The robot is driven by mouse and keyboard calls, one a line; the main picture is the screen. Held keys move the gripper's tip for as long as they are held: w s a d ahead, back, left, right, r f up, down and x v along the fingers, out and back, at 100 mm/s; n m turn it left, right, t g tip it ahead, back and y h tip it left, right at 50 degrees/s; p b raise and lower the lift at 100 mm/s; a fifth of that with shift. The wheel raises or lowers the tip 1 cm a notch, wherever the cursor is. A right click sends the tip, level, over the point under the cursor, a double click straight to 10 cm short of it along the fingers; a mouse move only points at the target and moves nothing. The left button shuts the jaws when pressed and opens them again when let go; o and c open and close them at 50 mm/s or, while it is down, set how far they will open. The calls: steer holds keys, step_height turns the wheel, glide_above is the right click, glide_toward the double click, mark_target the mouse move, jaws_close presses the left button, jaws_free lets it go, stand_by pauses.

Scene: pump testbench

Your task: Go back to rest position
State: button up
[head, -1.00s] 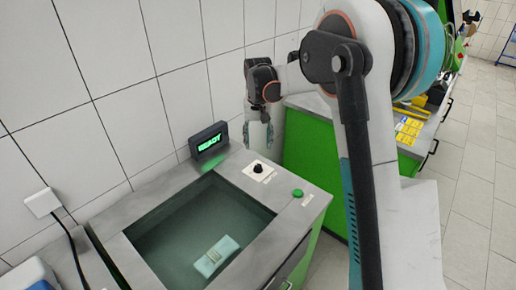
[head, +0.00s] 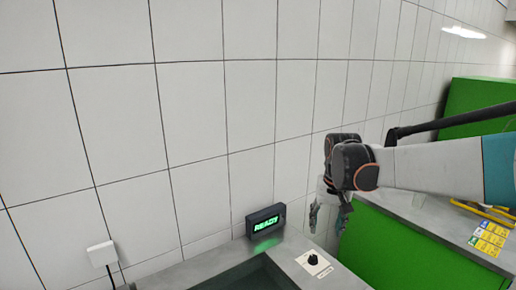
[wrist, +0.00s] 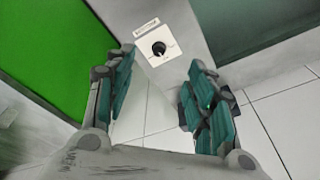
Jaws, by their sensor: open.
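My gripper (head: 328,216) hangs at the right of the head view, above and beside the back right corner of the testbench. In the wrist view my gripper (wrist: 155,108) shows its two teal-padded fingers spread apart, with nothing between them. The black knob (head: 313,259) on its white plate is below and left of the gripper in the head view. The knob also shows in the wrist view (wrist: 158,48), beyond the fingertips and apart from them.
A display (head: 265,222) reading READY stands at the back of the tank (head: 240,276), near the tiled wall. A green cabinet (head: 390,250) with a grey top is at the right, bearing yellow labels (head: 487,238). A white wall socket (head: 102,253) is at the left.

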steer(key=s+r+n+t, duration=0.1)
steer(key=s+r+t, duration=0.3)
steer(key=s, duration=1.1)
steer(key=s+f+n+t, duration=0.1)
steer(key=s+f, duration=0.2)
steer(key=s, duration=0.8)
steer(key=shift+s, duration=0.1)
